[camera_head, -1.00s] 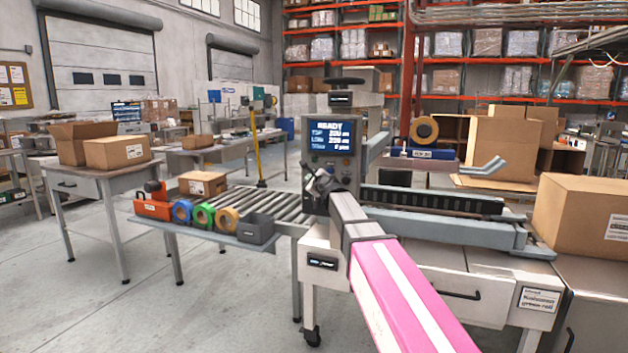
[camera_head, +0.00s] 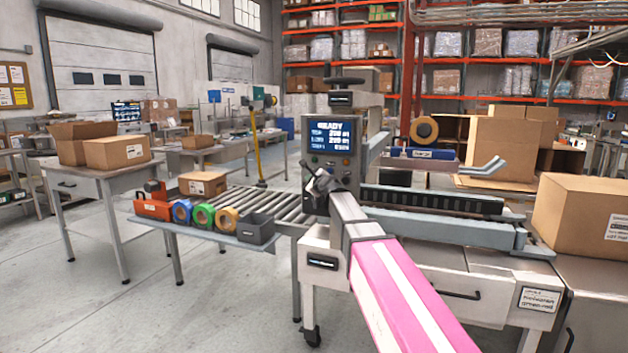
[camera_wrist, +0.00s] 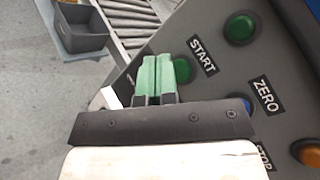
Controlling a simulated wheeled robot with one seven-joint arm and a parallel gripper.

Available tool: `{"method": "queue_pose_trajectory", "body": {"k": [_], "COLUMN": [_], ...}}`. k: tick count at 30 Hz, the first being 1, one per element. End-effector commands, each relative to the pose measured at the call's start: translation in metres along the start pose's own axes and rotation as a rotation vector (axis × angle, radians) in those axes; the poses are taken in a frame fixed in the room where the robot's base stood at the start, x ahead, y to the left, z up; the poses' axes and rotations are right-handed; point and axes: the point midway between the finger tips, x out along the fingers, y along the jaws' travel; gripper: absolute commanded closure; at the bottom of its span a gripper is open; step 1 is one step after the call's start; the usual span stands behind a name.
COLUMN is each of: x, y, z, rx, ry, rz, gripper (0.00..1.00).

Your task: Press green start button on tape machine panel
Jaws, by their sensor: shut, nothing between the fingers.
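The tape machine panel (camera_head: 331,124) is a dark grey box with a lit screen reading READY. In the wrist view, the green start button (camera_wrist: 183,71) sits just below the START label on the panel (camera_wrist: 221,82). My gripper (camera_wrist: 157,68) has green fingers shut together and empty, directly left of that button. The right finger is close against the button's edge; I cannot tell whether they touch. In the head view my gripper (camera_head: 320,184) is at the lower front of the panel, and it and my arm hide the lower controls.
A second green round fitting (camera_wrist: 240,28), a blue button (camera_wrist: 246,104) by ZERO and an orange one (camera_wrist: 309,154) near STOP share the panel. A roller conveyor (camera_head: 270,200) and a shelf with tape rolls (camera_head: 203,215) and a grey bin (camera_head: 257,229) lie left.

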Motion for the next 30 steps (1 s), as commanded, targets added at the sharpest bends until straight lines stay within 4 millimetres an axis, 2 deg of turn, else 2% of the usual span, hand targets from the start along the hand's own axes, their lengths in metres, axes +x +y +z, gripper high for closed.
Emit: {"method": "queue_pose_trajectory", "body": {"k": [20, 30], "x": [0.0001, 0.0062], "y": [-0.0001, -0.0047], "z": [-0.0001, -0.0045], "rx": [0.000, 0.000], "ry": [0.000, 0.000], "rz": [0.000, 0.000], "gripper": [1.00, 1.00]}}
